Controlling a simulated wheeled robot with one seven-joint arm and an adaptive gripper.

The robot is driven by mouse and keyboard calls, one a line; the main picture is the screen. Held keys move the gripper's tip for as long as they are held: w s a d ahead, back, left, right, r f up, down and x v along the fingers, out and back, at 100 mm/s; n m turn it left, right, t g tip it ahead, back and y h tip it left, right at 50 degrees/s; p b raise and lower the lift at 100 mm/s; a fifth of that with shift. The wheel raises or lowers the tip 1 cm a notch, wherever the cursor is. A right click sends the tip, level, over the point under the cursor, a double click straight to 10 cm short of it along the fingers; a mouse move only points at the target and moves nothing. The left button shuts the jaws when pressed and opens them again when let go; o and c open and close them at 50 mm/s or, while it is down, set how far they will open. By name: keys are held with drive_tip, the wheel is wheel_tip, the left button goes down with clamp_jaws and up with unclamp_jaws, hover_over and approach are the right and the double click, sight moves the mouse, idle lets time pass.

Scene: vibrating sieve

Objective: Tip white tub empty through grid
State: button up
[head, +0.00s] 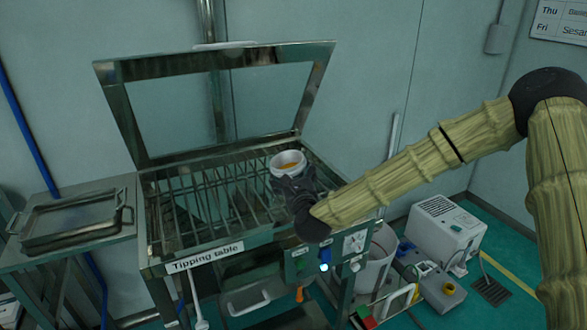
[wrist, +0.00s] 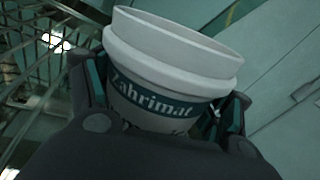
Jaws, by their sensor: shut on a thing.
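The white tub (head: 289,163) is held by my gripper (head: 290,182) above the right part of the grid. Yellow-orange contents show inside its open mouth in the head view. The grid (head: 205,205) is a set of metal bars across the top of the tipping table (head: 205,258). Bars also show at the left of the wrist view (wrist: 45,62).
The table's framed lid (head: 118,112) stands raised at the back. A side shelf with metal trays (head: 75,222) adjoins on the left. A control panel (head: 325,258) with a lit blue button is at the front right. A white machine (head: 445,232) stands on the floor at right.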

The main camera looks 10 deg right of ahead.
sight(278, 179)
drive_tip(key=shift+s+a+f+n+p, duration=0.1)
drive_tip(key=shift+a+f+n+p, duration=0.15)
drive_tip(key=shift+a+n+p, duration=0.5)
drive_tip(key=shift+a+f+n+p, duration=0.2)
drive_tip(key=shift+a+n+p, duration=0.1)
drive_tip(key=shift+n+p, duration=0.8)
drive_tip(key=shift+a+f+n+p, duration=0.25)
drive_tip(key=shift+n+p, duration=0.15)
drive_tip(key=shift+n, duration=0.4)
drive_tip(key=shift+a+f+n+p, duration=0.25)
drive_tip(key=shift+n+p, duration=0.1)
drive_tip(key=shift+n, duration=0.4)
drive_tip(key=shift+a+f+n+p, duration=0.15)
drive_tip(key=shift+f+n+p, duration=0.2)
drive_tip(key=shift+n, duration=0.45)
drive_tip(key=r+n, duration=0.1)
drive_tip(key=n, duration=0.1)
drive_tip(key=a+r+n+p, duration=0.1)
drive_tip(key=r+n, duration=0.1)
drive_tip(key=n, duration=0.1)
drive_tip(key=shift+s, duration=0.1)
drive_tip(key=shift+s+a+r+n, duration=0.1)
drive_tip(key=shift+a+r+n, duration=0.5)
drive_tip(key=shift+n, duration=0.85)
drive_tip(key=shift+s+a+r+n, duration=0.1)
drive_tip(key=shift+a+r+n, duration=0.3)
drive_tip(key=shift+a+n, duration=0.75)
drive_tip(key=shift+a+r+n, duration=0.35)
drive_tip(key=shift+r+n, duration=0.15)
drive_tip(key=shift+n, duration=1.3)
